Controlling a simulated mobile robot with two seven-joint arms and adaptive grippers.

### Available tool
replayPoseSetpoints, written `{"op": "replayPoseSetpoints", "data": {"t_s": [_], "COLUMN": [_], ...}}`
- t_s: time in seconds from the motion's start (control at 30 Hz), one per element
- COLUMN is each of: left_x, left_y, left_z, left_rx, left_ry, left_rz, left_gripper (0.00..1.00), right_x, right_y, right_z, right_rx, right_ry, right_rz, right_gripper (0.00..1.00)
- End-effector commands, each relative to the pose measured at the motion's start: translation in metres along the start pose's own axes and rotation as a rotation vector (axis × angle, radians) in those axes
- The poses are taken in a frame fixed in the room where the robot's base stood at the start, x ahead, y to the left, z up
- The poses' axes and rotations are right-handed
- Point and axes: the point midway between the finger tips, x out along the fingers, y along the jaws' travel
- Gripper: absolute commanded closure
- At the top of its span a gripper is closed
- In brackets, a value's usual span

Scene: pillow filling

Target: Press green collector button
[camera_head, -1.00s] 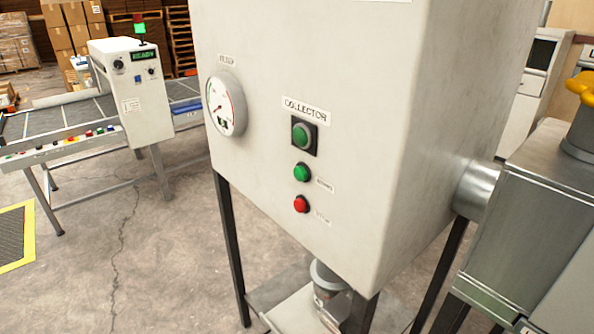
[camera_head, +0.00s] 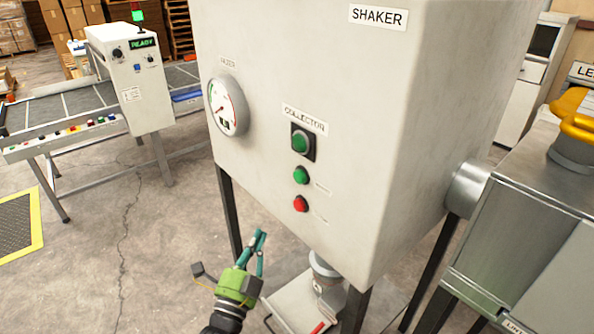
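The white collector cabinet (camera_head: 270,60) stands in front of me. Under its COLLECTOR label (camera_head: 305,119) sits a large green button (camera_head: 300,141) in a black square frame. A smaller green round light or button (camera_head: 301,175) is below it, then a red one (camera_head: 300,204); their small labels are too blurred to read. My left gripper (camera_head: 261,240), with teal fingers and a green body, is low in front of the cabinet, below and left of the buttons and apart from them. Its fingertips come together with nothing between them. My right gripper is not in view.
A round gauge (camera_head: 227,106) is left of the buttons. A SHAKER label (camera_head: 378,17) is higher up. A metal duct (camera_head: 467,189) joins the cabinet to a steel unit (camera_head: 500,240) at right. A conveyor (camera_head: 50,115) with a READY display stands at left; open floor lies before it.

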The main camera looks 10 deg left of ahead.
Motion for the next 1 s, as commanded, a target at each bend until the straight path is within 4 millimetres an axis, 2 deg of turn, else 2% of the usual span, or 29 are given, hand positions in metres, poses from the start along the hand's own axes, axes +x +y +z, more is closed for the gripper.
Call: {"op": "replayPoseSetpoints", "data": {"t_s": [0.03,0.1,0.2,0.3,0.43,0.77,1.0], "left_x": [0.007,0.012,0.015,0.016,0.017,0.018,0.037], "left_y": [-0.030,-0.059,-0.089,-0.104,-0.110,-0.108,-0.097], "left_z": [-0.007,-0.015,-0.022,-0.025,-0.026,-0.027,-0.038], "left_rx": [0.038,0.087,0.138,0.165,0.176,0.174,0.173], "left_ry": [0.012,0.022,0.027,0.028,0.028,0.028,0.028], "left_rz": [-0.062,-0.132,-0.204,-0.242,-0.256,-0.255,-0.257], "left_gripper": [1.00,1.00,1.00,1.00,1.00,1.00,1.00], "right_x": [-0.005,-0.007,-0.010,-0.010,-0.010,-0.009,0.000], "right_y": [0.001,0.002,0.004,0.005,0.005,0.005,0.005], "right_z": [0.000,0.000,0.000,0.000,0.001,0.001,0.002], "right_rx": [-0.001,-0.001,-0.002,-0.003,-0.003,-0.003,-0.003], "right_ry": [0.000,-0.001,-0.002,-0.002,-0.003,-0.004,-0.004], "right_rz": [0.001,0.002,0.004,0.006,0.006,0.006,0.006], "right_gripper": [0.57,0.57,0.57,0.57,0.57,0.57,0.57]}}
